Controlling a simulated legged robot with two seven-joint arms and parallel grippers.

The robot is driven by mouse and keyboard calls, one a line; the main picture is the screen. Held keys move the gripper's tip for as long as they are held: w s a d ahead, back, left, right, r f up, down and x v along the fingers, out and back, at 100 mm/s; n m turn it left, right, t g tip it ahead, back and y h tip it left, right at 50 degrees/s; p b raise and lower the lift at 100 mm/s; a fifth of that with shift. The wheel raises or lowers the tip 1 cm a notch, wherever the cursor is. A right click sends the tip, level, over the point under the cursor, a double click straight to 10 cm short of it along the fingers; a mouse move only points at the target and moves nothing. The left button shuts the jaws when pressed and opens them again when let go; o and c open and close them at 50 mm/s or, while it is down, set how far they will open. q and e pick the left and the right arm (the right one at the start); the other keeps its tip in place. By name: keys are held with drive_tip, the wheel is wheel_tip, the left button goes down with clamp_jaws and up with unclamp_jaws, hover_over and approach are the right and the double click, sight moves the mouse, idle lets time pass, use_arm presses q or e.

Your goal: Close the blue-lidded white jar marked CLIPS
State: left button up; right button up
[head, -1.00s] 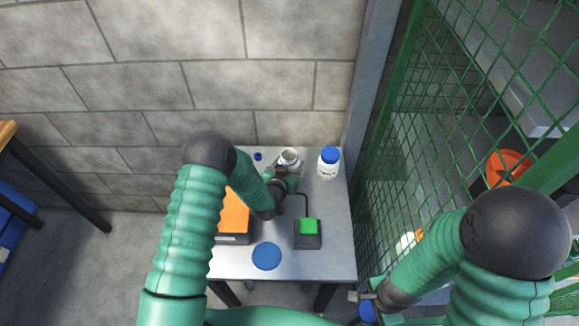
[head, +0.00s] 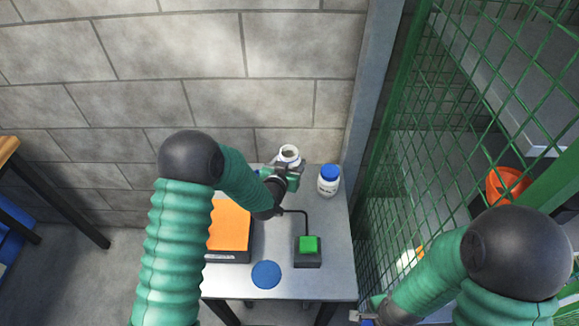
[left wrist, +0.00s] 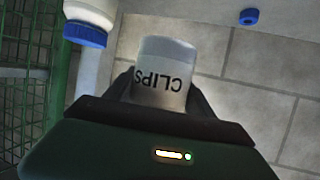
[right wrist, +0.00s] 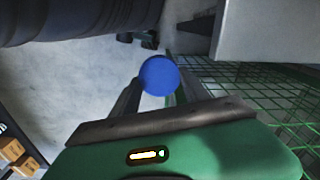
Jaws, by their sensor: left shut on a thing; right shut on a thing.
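The white jar marked CLIPS (left wrist: 165,78) is held in my left gripper (head: 287,173). In the head view the jar (head: 289,154) looks upright, with an uncovered dark mouth, at the back of the table near the wall. My left fingers close around its body. My right gripper (head: 362,316) is at the bottom edge of the head view, off the table's right front corner. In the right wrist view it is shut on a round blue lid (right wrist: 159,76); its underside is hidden.
A white bottle with a blue cap (head: 328,181) stands right of the jar. A small blue cap (left wrist: 249,16) lies on the table. An orange-topped box (head: 229,228), a green button box (head: 308,249) and a blue disc (head: 266,274) are nearer. Green mesh (head: 400,200) borders the right.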

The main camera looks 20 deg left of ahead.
use_arm(q)
drive_tip(key=o, duration=1.1)
clamp_jaws()
